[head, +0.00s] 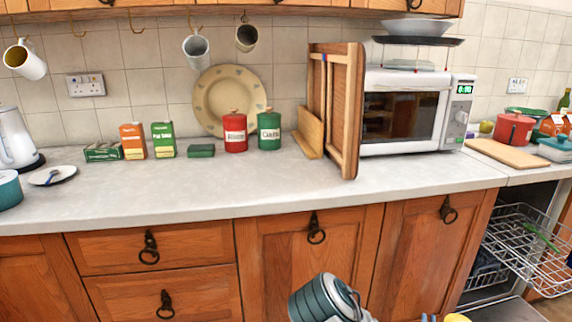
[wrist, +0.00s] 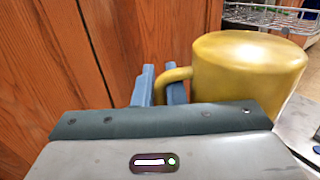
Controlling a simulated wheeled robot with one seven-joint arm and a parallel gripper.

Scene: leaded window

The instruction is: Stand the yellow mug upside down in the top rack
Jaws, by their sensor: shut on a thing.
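The yellow mug (wrist: 245,75) is held beside my gripper in the wrist view, with a closed, flat face upward. Its handle points left, between the blue fingers of my gripper (wrist: 160,86), which are shut on it. In the head view only the top of the mug (head: 457,318) and the fingertips (head: 429,318) show at the bottom edge. The wire top rack (head: 540,262) is pulled out at the right, with a green item in it. In the wrist view a wire rack (wrist: 268,17) shows behind the mug, apart from it.
Wooden cupboard fronts (head: 310,262) stand close behind my arm. A lower rack (head: 487,272) shows under the worktop (head: 250,190). A metallic door-like surface (head: 510,310) lies below the racks. A chopping board (head: 503,153) and red pot (head: 514,129) stand above on the right.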

